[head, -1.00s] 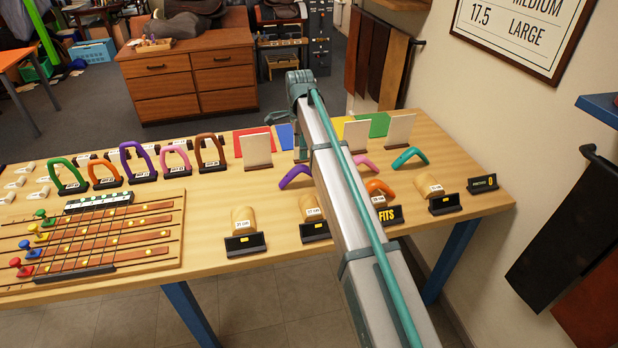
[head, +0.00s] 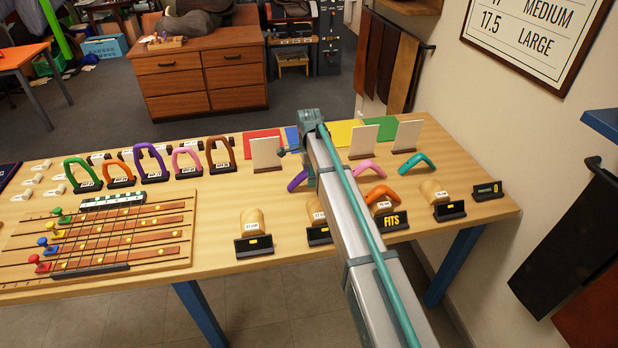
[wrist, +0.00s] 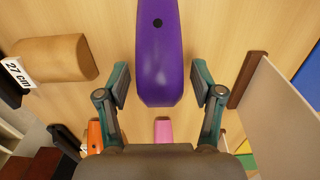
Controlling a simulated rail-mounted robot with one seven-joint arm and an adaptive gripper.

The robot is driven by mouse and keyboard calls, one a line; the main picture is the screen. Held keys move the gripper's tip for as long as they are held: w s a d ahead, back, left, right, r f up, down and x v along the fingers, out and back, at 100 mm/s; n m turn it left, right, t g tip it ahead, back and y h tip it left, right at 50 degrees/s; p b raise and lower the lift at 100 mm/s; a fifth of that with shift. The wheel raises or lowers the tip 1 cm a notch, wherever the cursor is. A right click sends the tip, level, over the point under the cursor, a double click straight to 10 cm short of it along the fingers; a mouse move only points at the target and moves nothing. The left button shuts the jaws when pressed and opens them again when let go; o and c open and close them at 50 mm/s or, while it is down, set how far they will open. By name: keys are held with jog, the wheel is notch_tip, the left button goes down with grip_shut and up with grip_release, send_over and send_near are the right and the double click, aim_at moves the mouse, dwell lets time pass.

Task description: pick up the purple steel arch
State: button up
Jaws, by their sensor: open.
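A purple arch (head: 298,180) stands on the table beside my arm, which hides its right part in the head view. In the wrist view the purple arch (wrist: 158,55) runs from the top edge down between my fingers. My gripper (wrist: 161,78) is open, with one finger on each side of the arch. A gap shows on both sides, and I see no contact. In the head view my arm hides most of the gripper. A second purple arch (head: 151,163), upright on a dark base, stands in the row at the left.
A wooden form labelled 27 cm (wrist: 50,60) lies left of the fingers. A pale upright panel (wrist: 275,105) is close on the right. Orange (wrist: 94,137) and pink (wrist: 162,131) arches show below. A FITS sign (head: 393,222) stands at the table's front.

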grip_shut()
dwell(0.3)
jog(key=shift+r, duration=0.15)
